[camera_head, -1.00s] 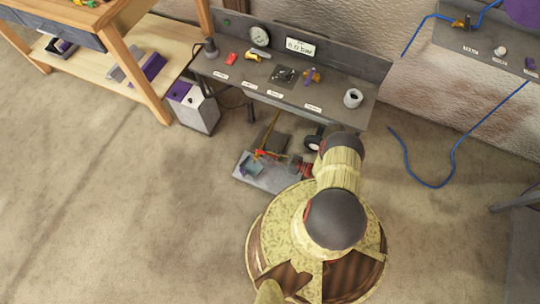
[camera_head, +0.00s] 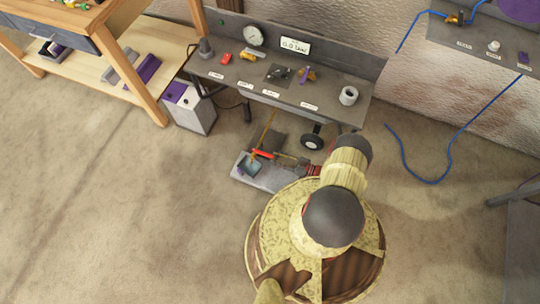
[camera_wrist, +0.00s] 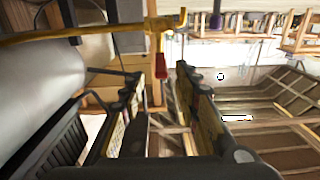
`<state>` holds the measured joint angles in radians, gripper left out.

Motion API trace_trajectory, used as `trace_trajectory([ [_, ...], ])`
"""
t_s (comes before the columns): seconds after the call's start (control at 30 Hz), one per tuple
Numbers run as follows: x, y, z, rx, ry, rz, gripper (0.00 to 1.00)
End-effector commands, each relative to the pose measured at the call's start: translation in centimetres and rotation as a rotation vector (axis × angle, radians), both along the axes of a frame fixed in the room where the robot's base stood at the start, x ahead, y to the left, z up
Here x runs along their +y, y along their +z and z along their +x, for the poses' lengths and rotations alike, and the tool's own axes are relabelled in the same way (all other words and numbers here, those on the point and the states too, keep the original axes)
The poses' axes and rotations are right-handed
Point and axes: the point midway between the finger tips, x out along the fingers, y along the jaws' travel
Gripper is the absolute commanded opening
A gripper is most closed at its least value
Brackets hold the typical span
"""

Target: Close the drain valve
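The drain valve is a brass fitting (camera_wrist: 165,23) at the end of a yellow pipe (camera_wrist: 70,34), with a red lever (camera_wrist: 158,65) that points down across the pipe's line in the wrist view. In the head view the red lever (camera_head: 263,154) shows low in front of the bench, above a grey tray (camera_head: 268,178). My gripper (camera_wrist: 160,76) is open, and the lever lies in the picture between its two fingers, with a gap on both sides. I cannot tell how deep the lever is between them. In the head view my gripper (camera_head: 288,160) is just right of the lever.
A grey bench (camera_head: 300,92) with a gauge (camera_head: 253,36) and labelled fittings stands behind and above the valve. A wheel (camera_head: 312,142) is under it. A grey and purple box (camera_head: 190,108) stands to the left. Open floor lies left and right.

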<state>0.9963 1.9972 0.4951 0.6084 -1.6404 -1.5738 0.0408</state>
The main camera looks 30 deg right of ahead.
Motion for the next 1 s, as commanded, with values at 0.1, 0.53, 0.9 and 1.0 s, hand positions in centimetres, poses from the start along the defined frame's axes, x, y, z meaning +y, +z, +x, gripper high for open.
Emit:
trace_trajectory([
  [0.1, -1.5, 0.0, -1.7, 0.0, -0.005, 0.0, 0.32],
  [0.53, -3.7, 0.0, -5.0, 0.0, -0.001, 0.0, 0.32],
  [0.9, -3.7, 0.0, -5.0, 0.0, 0.0, 0.0, 0.32],
  [1.0, -3.7, 0.0, -5.0, 0.0, 0.0, 0.0, 0.32],
])
